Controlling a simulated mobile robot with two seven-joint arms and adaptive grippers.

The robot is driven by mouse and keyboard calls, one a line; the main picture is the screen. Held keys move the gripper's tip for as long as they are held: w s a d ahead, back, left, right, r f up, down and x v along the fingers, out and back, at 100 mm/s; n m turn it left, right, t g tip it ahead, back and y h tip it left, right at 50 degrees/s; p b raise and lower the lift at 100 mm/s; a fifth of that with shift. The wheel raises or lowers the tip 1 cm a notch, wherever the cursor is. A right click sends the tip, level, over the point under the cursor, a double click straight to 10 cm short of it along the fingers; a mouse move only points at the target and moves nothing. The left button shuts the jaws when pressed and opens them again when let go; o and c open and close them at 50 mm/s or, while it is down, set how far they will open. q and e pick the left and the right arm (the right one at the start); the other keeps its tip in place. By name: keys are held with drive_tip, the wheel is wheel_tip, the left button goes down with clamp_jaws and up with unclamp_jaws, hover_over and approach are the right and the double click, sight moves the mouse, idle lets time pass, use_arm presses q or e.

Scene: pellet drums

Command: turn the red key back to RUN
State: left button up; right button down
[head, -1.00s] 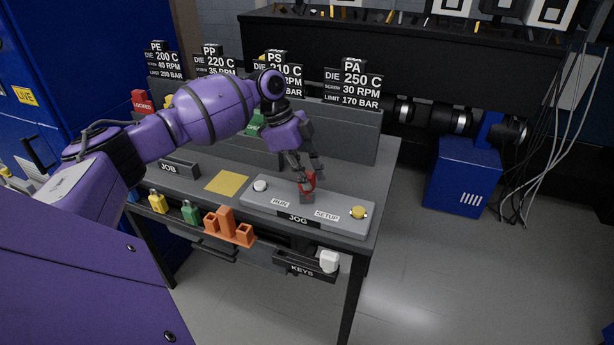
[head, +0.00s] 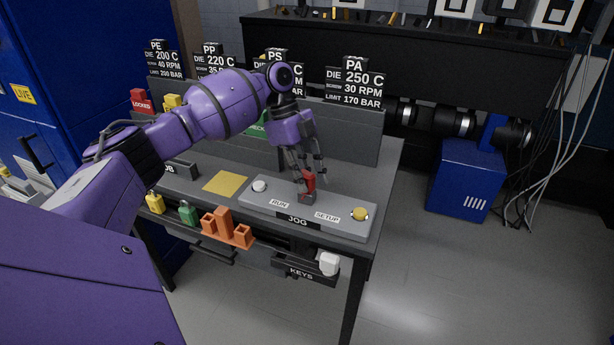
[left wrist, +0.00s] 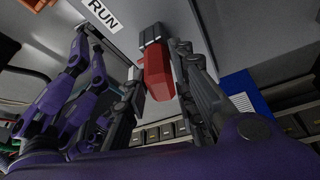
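The red key (head: 309,181) stands upright in a dark grey switch base on the grey JOG panel (head: 345,224), between the RUN label (head: 280,203) and the SETUP label (head: 327,217). Which label it points to is hard to tell. My left gripper (head: 309,176) is over the key from above, its fingers spread on either side. In the left wrist view the red key (left wrist: 158,72) lies between the two fingers (left wrist: 160,70), with a gap on the left side; the right finger is very close to it. The fingers look open.
A white button (head: 260,186) and a yellow button (head: 359,214) sit on the panel. An orange holder (head: 225,226) and padlocks (head: 188,212) hang at the front edge. A KEYS tray (head: 305,272) is below. Sign plates (head: 354,84) stand behind.

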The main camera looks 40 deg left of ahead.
use_arm(q)
drive_tip(key=shift+o, duration=1.2)
drive_tip(key=shift+r, duration=0.15)
drive_tip(key=v, duration=1.1)
drive_tip(key=shift+a+r, duration=0.15)
drive_tip(key=shift+r, duration=0.25)
drive_tip(key=shift+f, duration=0.1)
